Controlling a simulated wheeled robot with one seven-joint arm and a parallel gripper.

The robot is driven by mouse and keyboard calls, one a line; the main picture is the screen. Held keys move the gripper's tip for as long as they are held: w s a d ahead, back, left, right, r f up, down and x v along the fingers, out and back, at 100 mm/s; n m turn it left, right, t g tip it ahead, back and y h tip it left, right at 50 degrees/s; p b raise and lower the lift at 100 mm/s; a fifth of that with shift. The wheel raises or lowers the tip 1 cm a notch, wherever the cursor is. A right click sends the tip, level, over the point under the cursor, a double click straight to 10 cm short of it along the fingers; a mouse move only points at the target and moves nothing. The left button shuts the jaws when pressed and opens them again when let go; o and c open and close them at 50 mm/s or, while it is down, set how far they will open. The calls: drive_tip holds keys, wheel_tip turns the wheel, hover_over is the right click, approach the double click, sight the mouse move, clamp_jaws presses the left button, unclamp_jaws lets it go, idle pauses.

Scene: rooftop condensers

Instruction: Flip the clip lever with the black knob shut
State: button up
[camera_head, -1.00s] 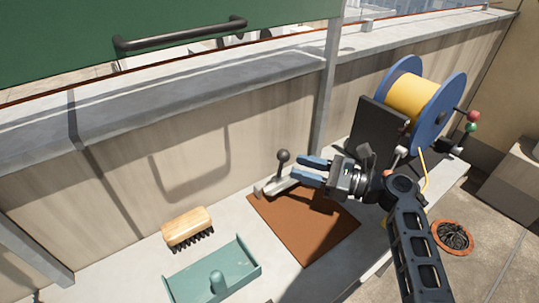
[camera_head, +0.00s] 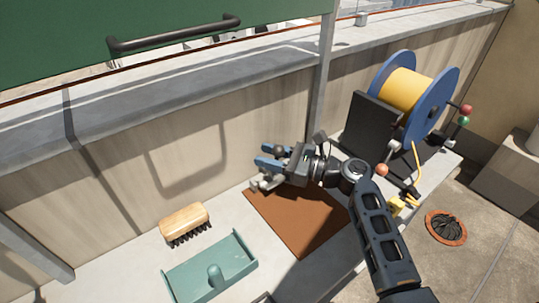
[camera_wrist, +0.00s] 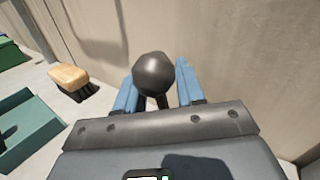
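The clip lever's black knob (camera_wrist: 153,73) stands between the two blue fingers of my gripper (camera_wrist: 156,85) in the wrist view. A gap shows between the knob and the right finger; whether the left finger touches it I cannot tell. In the head view the knob (camera_head: 277,149) shows between the fingers of my gripper (camera_head: 265,156), with the grey lever base (camera_head: 262,184) below, at the back left corner of the brown mat. The fingers are apart. Most of the lever is hidden behind my gripper.
The brown mat (camera_head: 300,222) lies on the ledge. A wooden brush (camera_head: 184,222) and a teal tray (camera_head: 212,268) are to the left. A blue reel with yellow cable (camera_head: 405,90) stands at the right behind a black panel (camera_head: 372,130). The wall is close behind the lever.

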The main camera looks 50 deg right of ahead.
drive_tip(key=c, duration=0.7)
clamp_jaws()
drive_tip(key=shift+r, duration=0.15)
drive_tip(key=shift+s+a+f+n+t+b, duration=0.15)
drive_tip(key=shift+f+n+t+b, duration=0.2)
drive_tip(key=shift+b, duration=0.65)
drive_tip(key=shift+s+r+n+t+y+b, duration=0.25)
drive_tip(key=shift+r+y+b, duration=0.15)
drive_tip(key=shift+b, duration=0.1)
